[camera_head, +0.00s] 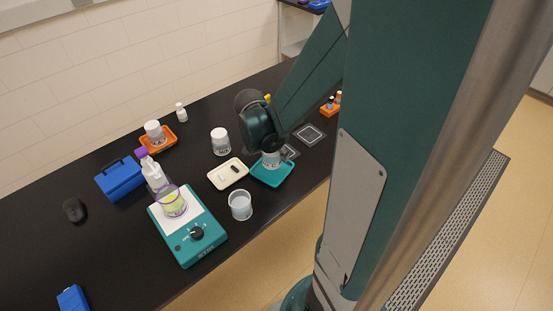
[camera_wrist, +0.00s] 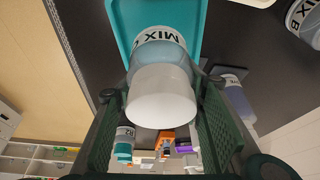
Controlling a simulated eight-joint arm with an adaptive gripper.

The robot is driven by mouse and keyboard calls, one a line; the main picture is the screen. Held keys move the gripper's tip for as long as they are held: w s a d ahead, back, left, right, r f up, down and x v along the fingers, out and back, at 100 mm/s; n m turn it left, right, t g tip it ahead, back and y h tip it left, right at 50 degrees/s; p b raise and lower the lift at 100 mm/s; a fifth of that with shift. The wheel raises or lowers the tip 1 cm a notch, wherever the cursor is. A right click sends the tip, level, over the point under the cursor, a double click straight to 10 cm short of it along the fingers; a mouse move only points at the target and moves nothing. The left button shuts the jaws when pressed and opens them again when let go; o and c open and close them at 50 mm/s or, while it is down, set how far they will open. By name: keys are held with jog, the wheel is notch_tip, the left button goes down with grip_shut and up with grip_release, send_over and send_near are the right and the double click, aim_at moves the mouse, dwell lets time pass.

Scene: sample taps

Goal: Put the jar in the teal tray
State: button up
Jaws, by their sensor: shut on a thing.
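The jar (camera_wrist: 160,50) has a white lid and a label reading "MIX" with a further letter partly hidden. My gripper (camera_wrist: 161,90) is shut on it, with one finger on each side. In the head view the jar (camera_head: 271,161) is upright over the teal tray (camera_head: 276,180), mostly hidden under my gripper (camera_head: 271,152). The teal tray also shows behind the jar in the wrist view (camera_wrist: 192,12). I cannot tell whether the jar's base touches the tray floor.
A cream tray (camera_head: 219,181) with small items lies just left of the teal tray. A second white-lidded jar (camera_head: 220,142) stands behind it, and a beaker (camera_head: 240,206) in front. An orange tray (camera_head: 172,145) bears another jar.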

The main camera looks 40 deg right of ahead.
aim_at(277, 159)
jog(key=shift+f+b, duration=0.45)
jog(key=shift+f, duration=1.65)
jog(key=shift+f, duration=0.1)
jog(key=o, duration=0.6)
jog(key=shift+r, duration=0.2)
jog(key=shift+p+v, duration=1.2)
jog(key=shift+v, duration=4.7)
jog(key=shift+a, duration=0.1)
